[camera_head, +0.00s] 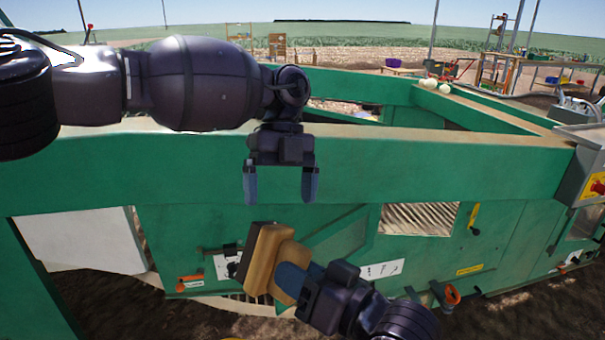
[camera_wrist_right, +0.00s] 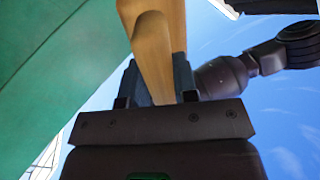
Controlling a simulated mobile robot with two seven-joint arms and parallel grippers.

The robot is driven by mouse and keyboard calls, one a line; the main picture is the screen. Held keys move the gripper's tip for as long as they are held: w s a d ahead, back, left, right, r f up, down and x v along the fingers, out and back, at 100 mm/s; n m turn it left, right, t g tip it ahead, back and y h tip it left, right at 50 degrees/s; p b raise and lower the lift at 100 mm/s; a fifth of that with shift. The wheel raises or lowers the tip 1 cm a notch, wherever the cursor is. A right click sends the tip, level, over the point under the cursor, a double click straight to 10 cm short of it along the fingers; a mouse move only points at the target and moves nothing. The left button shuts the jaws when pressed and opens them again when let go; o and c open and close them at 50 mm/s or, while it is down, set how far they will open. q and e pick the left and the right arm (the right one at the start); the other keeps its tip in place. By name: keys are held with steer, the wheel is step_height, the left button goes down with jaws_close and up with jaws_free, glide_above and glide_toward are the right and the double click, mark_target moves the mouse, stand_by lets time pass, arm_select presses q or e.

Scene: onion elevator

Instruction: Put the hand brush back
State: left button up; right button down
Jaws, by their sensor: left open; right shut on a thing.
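The hand brush (camera_head: 265,260) has a wooden body and handle with a dark edge on its left side. My right gripper (camera_head: 290,279) is shut on its handle and holds it in front of the green machine's side. In the right wrist view the wooden handle (camera_wrist_right: 154,60) runs up from between the fingers. My left gripper (camera_head: 281,185) is open and empty, fingers pointing down, above the brush and in front of the machine's upper green beam. The brush's place of storage cannot be made out for certain.
The green machine (camera_head: 400,170) fills the middle, with an orange knob (camera_head: 452,295), a yellow handle (camera_head: 473,216) and white labels on its side. A control box with a red button (camera_head: 597,187) is at the right. Pale onions (camera_head: 444,88) lie on the far beam.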

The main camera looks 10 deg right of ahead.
mark_target(278, 249)
arm_select(q)
step_height(278, 249, up, 4)
steer(key=s+d+n+t+y, duration=0.1)
steer(key=s+d+n+y, duration=0.2)
steer(key=n, duration=0.2)
steer(key=x, duration=1.2)
steer(key=shift+w+a, duration=0.25)
steer(key=shift+w, duration=0.1)
steer(key=c, duration=1)
steer(key=shift+d, duration=0.1)
steer(key=shift+c, duration=0.5)
arm_select(e)
steer(key=c, duration=1.1)
jaws_free()
steer(key=o, duration=0.3)
